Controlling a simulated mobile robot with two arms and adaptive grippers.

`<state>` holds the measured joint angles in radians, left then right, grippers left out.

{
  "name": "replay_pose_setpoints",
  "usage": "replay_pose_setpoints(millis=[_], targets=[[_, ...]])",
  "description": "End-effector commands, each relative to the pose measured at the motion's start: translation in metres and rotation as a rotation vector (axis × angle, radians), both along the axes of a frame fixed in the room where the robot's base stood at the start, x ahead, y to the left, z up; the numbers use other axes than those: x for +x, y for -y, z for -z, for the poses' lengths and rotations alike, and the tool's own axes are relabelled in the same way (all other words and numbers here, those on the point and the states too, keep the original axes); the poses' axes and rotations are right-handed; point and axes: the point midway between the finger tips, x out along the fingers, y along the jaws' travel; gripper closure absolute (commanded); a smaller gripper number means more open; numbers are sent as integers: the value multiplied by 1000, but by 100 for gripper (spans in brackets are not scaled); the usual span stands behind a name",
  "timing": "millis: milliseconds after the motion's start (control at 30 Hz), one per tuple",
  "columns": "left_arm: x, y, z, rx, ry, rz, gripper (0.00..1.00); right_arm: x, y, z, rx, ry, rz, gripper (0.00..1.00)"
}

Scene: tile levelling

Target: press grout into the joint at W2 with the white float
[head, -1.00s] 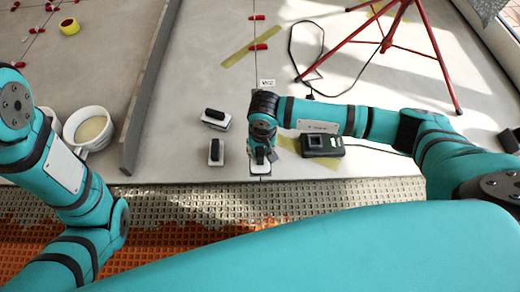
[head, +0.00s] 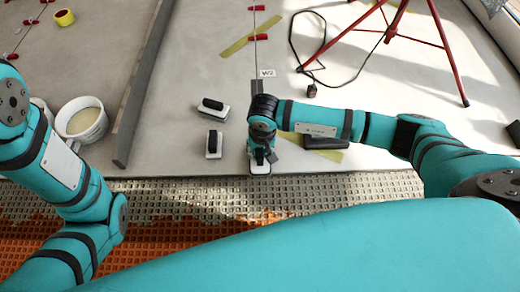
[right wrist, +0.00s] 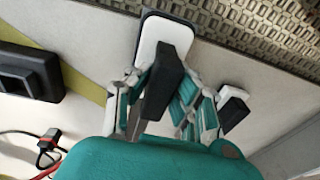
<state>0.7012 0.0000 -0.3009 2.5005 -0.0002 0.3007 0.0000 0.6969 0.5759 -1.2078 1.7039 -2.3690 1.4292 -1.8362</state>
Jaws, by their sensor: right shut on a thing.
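My right gripper (head: 260,155) is shut on the dark handle of a white float (head: 259,168). In the right wrist view the float (right wrist: 168,32) has a white plate and a dark handle (right wrist: 165,78) between the fingers. The float is at the tile floor's front edge; whether it touches is unclear. The W2 label (head: 267,73) lies beyond the gripper, right of the joint (head: 255,45). A dark grey strip (head: 257,87) lies on the joint line beside the label. The joint nearer me is hidden by my arm. My left gripper is out of view.
Two other white floats with black handles (head: 210,108) (head: 214,146) lie left of the gripper. A bucket of pale paste (head: 82,120) stands left of a long grey bar (head: 140,90). A black device (head: 322,142), a cable and a red tripod (head: 437,45) are right.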

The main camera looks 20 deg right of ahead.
Motion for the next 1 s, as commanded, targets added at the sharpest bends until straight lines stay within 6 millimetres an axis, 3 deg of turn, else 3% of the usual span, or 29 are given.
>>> replay_pose_setpoints(millis=[1000], targets=[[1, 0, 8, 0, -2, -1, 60, 1, -1, 9, 1, 1, 1, 100]])
